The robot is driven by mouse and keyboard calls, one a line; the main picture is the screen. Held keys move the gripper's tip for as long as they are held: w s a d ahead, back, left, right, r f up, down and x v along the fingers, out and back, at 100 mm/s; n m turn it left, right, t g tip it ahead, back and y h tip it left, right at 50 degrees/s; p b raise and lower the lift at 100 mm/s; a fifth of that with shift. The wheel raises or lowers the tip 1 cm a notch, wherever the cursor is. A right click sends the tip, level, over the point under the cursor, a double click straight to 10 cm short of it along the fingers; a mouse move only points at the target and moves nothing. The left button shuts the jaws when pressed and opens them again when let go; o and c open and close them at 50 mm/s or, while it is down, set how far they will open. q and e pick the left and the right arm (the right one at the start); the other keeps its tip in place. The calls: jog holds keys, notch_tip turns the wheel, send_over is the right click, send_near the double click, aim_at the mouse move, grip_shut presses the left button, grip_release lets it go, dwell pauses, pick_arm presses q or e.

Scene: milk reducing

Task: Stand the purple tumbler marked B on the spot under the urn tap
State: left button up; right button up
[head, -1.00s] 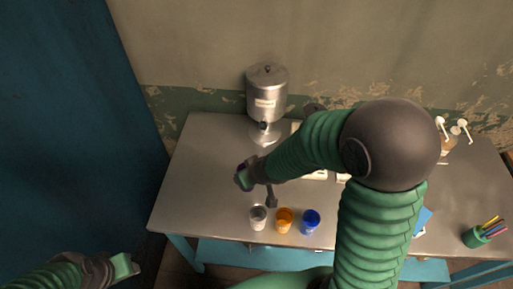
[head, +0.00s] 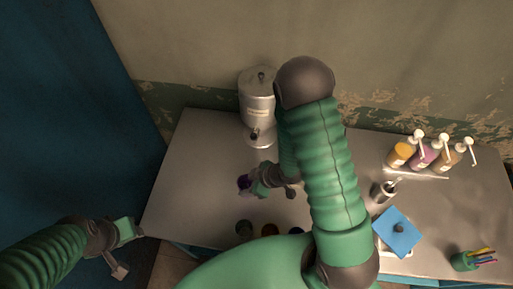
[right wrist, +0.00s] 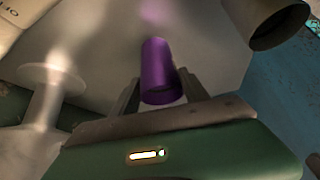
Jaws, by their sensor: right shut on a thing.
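The purple tumbler (head: 243,182) is between the fingers of my right gripper (head: 254,185), which is shut on it. In the right wrist view the tumbler (right wrist: 158,70) sits between the two dark fingers (right wrist: 160,92); its letter does not show. Whether it touches the table cannot be told. The metal urn (head: 257,100) stands at the back of the table, with its dark tap (head: 254,134) facing front. The round spot (head: 264,144) lies under the tap. The tumbler is in front of it, slightly left. My left gripper (head: 128,231) is off the table's left edge, its jaws unclear.
Several shaded cups, one grey (head: 244,230), stand near the front edge, partly behind my right arm. Pump bottles (head: 423,157), a metal cup (head: 383,191), a blue-lidded box (head: 398,233) and a green pen pot (head: 464,261) are at the right. The left tabletop (head: 190,180) is clear.

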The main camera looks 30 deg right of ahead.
jog(key=w+d+p, duration=0.2)
jog(key=w+d, duration=0.1)
jog(key=w, duration=0.1)
jog(key=w+d+p, duration=0.2)
jog(key=w+d, duration=0.1)
jog(key=w+d+f+p, duration=0.1)
jog(key=w+d+p, duration=0.1)
jog(key=w+d, duration=0.2)
jog(key=shift+w, duration=0.3)
jog(key=shift+f, duration=0.35)
jog(key=shift+a+f, duration=0.15)
jog(key=shift+a, duration=0.25)
jog(key=o, duration=1.4)
jog(key=shift+d, duration=0.35)
jog(key=shift+r, duration=0.4)
pick_arm(q)
jog(key=w+v, duration=0.1)
jog(key=v, duration=0.5)
jog(key=shift+w+d+r, duration=0.25)
pick_arm(e)
jog(key=v, duration=1.2)
jog(key=shift+a+r, duration=0.15)
jog(key=shift+r, duration=0.05)
